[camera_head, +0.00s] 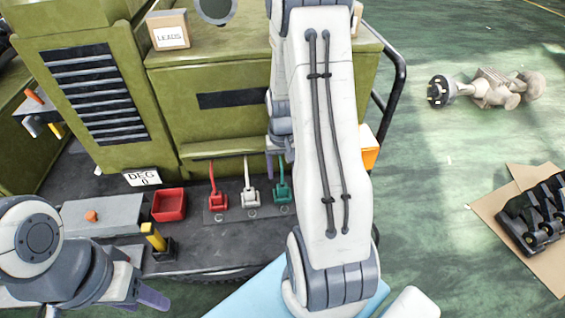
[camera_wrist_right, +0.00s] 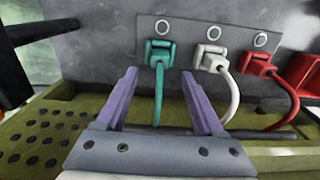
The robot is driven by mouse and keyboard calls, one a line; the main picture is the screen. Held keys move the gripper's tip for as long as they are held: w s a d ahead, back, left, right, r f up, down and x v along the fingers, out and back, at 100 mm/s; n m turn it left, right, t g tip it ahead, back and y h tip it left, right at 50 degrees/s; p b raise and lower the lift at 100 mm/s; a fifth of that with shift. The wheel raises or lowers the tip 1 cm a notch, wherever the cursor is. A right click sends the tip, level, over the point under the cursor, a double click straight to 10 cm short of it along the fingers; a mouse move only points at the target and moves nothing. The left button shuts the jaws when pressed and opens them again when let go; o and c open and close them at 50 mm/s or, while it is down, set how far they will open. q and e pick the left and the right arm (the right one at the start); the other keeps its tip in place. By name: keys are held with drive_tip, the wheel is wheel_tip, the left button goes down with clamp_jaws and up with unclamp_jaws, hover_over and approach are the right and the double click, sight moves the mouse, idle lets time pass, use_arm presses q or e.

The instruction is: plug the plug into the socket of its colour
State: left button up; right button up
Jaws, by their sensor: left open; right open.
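Three coloured connectors with leads stand in a row on a grey plate (camera_head: 235,214): red (camera_head: 217,201), white (camera_head: 250,197) and green (camera_head: 283,191). In the right wrist view the green one (camera_wrist_right: 158,52) is ahead, between the open purple fingertips of my right gripper (camera_wrist_right: 158,75), with its lead running down between the fingers. The white (camera_wrist_right: 211,57) and red (camera_wrist_right: 257,64) ones are to the right. I cannot tell plug from socket in these connectors. My left gripper (camera_head: 148,293) is open and empty at the lower left; nothing is held.
A red bin (camera_head: 168,205) and a grey block (camera_head: 100,215) stand left of the plate. A "LEADS" box (camera_head: 170,38) is on the green machine (camera_head: 210,75). A yellow post (camera_head: 155,238) stands near my left gripper. A black rail (camera_head: 398,75) is at right.

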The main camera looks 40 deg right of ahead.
sight(283, 186)
drive_tip(key=s+a+r+n, duration=0.2)
drive_tip(key=a+r+n, duration=0.3)
drive_tip(key=a, duration=0.6)
drive_tip(key=s+a+r+n, duration=0.1)
drive_tip(key=a+r+n, duration=0.1)
drive_tip(key=a+r, duration=0.7)
drive_tip(key=s+a+n+y, duration=0.1)
drive_tip(key=s+a+n, duration=0.5)
drive_tip(key=s+a, duration=0.5)
drive_tip(key=shift+s+r+n, duration=0.4)
drive_tip(key=shift+s+r, duration=0.05)
drive_tip(key=shift+s, duration=0.7)
